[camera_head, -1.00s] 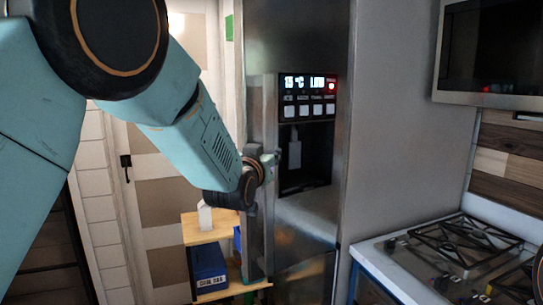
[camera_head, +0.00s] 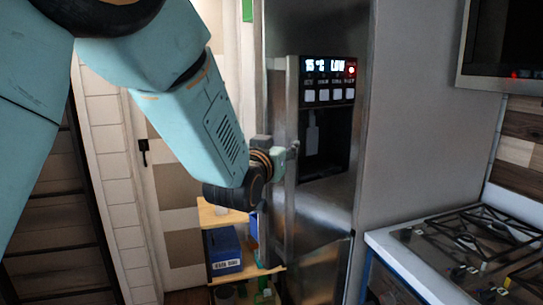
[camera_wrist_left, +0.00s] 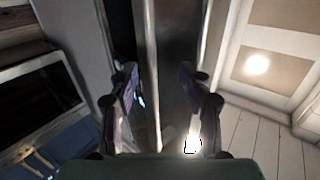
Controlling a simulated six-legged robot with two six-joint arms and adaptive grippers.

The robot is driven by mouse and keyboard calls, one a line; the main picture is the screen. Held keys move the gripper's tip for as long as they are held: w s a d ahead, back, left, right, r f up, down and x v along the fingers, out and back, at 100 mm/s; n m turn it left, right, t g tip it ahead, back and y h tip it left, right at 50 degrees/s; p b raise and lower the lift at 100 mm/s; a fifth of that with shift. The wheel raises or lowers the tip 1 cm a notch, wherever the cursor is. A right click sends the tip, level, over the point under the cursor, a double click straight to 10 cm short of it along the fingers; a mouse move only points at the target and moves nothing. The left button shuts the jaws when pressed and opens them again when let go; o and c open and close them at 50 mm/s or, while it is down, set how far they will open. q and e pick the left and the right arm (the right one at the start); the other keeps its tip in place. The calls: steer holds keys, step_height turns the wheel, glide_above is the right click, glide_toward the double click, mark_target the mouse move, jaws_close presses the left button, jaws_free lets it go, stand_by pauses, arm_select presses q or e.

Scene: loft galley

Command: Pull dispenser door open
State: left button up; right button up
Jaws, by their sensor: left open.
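The dispenser door (camera_head: 325,220) is a tall steel fridge-like front with a lit display, a row of buttons and a dark recess. It looks closed. A vertical bar handle (camera_head: 291,215) runs along its left side. My left gripper (camera_head: 290,155) is at the handle's middle height, partly hidden behind its own wrist. In the left wrist view, the two fingers of my left gripper (camera_wrist_left: 160,92) are apart, with a long metal bar or edge (camera_wrist_left: 151,50) running between them. I cannot tell whether they touch it. My right gripper is not in view.
A gas stove (camera_head: 460,250) stands at the right, below a wall-mounted oven or microwave (camera_head: 500,50). A wooden shelf (camera_head: 215,215) with a blue box (camera_head: 223,250) and bottles stands left of the door, behind my left arm. A panelled door is behind it.

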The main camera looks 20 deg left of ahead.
arm_select(q)
steer(key=s+a+r, duration=0.1)
steer(key=s, duration=0.8)
step_height(320, 180, down, 18)
steer(key=s+f+g+b, duration=0.1)
steer(key=s+g+b, duration=0.15)
steer(key=g, duration=0.25)
steer(key=s+a+f+g+b, duration=0.15)
steer(key=s+f, duration=0.25)
steer(key=f, duration=0.4)
steer(key=s+f+g+b, duration=0.2)
steer(key=s+f, duration=0.2)
steer(key=f, duration=0.3)
steer(key=s+a+f+g+b, duration=0.15)
steer(key=s+f, duration=0.25)
steer(key=f, duration=0.4)
steer(key=s+f+g+b, duration=0.6)
steer(key=s+f, duration=1.4)
steer(key=s, duration=0.4)
steer(key=shift+s+d+f+n+g, duration=0.25)
steer(key=shift+f+n+g, duration=0.1)
steer(key=shift+g, duration=0.55)
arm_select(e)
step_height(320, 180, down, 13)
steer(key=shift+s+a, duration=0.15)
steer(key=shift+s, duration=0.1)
